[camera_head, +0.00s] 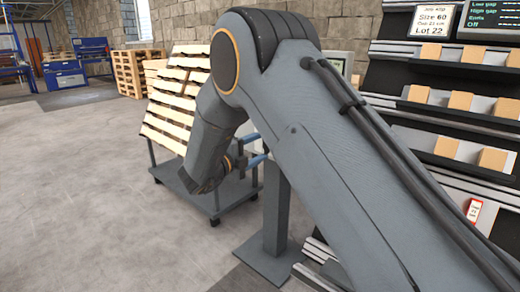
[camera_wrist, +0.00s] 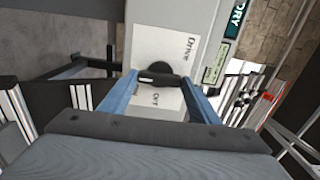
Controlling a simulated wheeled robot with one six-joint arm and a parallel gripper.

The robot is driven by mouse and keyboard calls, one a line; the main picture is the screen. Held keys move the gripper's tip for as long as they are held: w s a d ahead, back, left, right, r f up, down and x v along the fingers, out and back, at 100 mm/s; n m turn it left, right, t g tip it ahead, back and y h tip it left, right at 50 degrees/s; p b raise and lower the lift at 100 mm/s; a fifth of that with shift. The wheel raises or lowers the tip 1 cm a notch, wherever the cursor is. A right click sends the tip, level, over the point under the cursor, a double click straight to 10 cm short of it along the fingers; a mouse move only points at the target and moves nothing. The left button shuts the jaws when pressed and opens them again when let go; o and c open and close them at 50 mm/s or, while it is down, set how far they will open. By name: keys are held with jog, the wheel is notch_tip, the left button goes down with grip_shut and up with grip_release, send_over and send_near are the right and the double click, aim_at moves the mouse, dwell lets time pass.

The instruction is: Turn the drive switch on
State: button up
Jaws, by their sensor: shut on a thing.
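The drive switch (camera_wrist: 160,78) is a black knob with a rounded base, set on a white plate marked "Drive" (camera_wrist: 185,45) on a light grey box. A second word, which looks like "Off" (camera_wrist: 155,98), shows on the plate between my fingers. My gripper (camera_wrist: 159,80) has its two blue fingers on either side of the knob's bar and is shut on it. In the head view my gripper (camera_head: 252,162) is beside the top of a grey post (camera_head: 276,210); the switch is hidden there behind my arm.
A cart (camera_head: 225,195) with slatted wooden pallets (camera_head: 170,110) stands behind my gripper. Shelves with cardboard boxes (camera_head: 445,147) are at the right, under a sign (camera_head: 433,20) and a screen (camera_head: 490,18) with "Off" on its last line. The floor at left is clear.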

dwell(0.4)
jog(key=o, duration=1)
jog(key=shift+o, duration=0.2)
jog(key=v, duration=0.7)
jog(key=shift+s+a+p, duration=0.25)
jog(key=shift+s+p, duration=0.05)
jog(key=shift+s, duration=0.05)
